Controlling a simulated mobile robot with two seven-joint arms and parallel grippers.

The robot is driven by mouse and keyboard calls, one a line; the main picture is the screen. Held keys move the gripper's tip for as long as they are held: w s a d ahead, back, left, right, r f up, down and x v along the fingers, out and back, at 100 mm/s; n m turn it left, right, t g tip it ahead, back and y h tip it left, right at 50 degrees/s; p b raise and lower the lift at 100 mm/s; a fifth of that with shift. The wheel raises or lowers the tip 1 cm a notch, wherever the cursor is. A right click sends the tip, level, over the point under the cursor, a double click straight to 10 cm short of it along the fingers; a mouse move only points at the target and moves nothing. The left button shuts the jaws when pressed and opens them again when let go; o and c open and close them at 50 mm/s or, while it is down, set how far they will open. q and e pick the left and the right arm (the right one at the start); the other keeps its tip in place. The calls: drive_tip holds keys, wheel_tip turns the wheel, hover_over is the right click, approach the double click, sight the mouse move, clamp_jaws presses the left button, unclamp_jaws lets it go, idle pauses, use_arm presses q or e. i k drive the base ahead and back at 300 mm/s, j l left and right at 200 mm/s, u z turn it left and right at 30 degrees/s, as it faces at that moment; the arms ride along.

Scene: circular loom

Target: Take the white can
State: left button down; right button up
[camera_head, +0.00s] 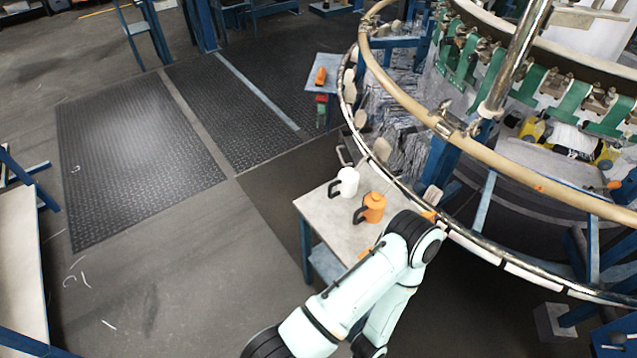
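The white can (348,182) stands upright on a small grey-topped table (322,213) beside the loom. Its dark handle is on its left side. An orange can (373,206) with a dark handle stands just to its right and nearer to me. One of my pale green arms reaches up from the bottom middle, bends at a dark joint near the table's right side and folds back down. It covers part of the tabletop. Neither gripper shows in the head view, and nothing touches the white can.
The circular loom (480,150) with its curved rail fills the right side, close behind the table. A smaller stand (322,68) with an orange item is farther back. A pale table (18,262) is at the left edge. The floor left of the cans' table is clear.

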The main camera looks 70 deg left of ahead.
sight(348, 181)
drive_tip(key=u, duration=2.35)
drive_tip(key=i+j+z, duration=0.1)
drive_tip(key=z, duration=0.3)
drive_tip(key=j+z, duration=0.15)
drive_tip(key=z, duration=0.2)
drive_tip(key=i+j+z, duration=0.25)
drive_tip(key=j, duration=0.25)
drive_tip(key=j+z, duration=0.25)
drive_tip(key=j, duration=0.25)
drive_tip(key=j+z, duration=0.25)
drive_tip(key=j, duration=1.9)
